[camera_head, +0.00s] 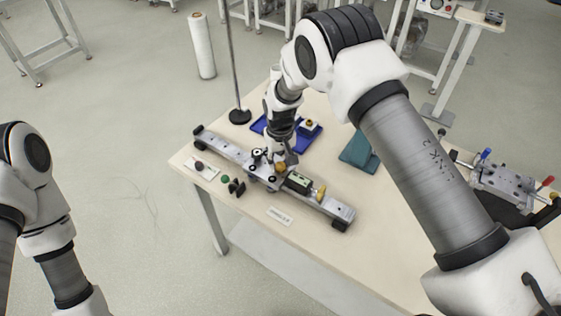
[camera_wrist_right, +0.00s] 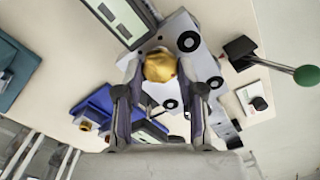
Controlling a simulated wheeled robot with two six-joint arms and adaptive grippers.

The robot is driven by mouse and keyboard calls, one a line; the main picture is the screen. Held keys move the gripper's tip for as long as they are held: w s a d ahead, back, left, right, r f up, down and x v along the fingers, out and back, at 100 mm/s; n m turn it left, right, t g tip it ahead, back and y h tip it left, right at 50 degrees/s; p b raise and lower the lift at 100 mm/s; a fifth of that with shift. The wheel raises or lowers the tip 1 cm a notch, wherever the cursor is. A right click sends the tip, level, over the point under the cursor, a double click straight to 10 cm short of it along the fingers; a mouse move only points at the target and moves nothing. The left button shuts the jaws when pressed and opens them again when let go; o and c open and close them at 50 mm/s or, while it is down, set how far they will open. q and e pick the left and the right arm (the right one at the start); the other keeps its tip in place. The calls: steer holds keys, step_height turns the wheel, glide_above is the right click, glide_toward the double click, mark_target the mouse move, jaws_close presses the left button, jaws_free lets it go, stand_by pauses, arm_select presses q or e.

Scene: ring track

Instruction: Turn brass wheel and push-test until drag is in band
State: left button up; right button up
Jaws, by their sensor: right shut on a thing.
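The brass wheel (camera_wrist_right: 160,66) sits between the fingertips of my right gripper (camera_wrist_right: 158,88) in the right wrist view, and the gripper is shut on it. In the head view the wheel (camera_head: 281,167) shows small below my right gripper (camera_head: 280,158), on the carriage (camera_head: 262,178) of a long grey rail (camera_head: 222,145).
A blue tray (camera_head: 301,142) with small parts lies behind the rail, and a teal block (camera_head: 357,154) lies to its right. In front are a green knob (camera_head: 224,179), a black clamp-like part and a white label (camera_head: 279,216). A thin pole on a black base (camera_head: 240,117) stands at the back left.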

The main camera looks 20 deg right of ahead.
mark_target(279, 166)
steer(key=shift+s+f, duration=0.15)
steer(key=o, duration=1.1)
steer(key=shift+a, duration=0.1)
steer(key=shift+o, duration=0.2)
steer(key=shift+a, duration=0.1)
steer(key=shift+r, duration=0.4)
step_height(279, 166, up, 11)
steer(key=shift+r, duration=0.2)
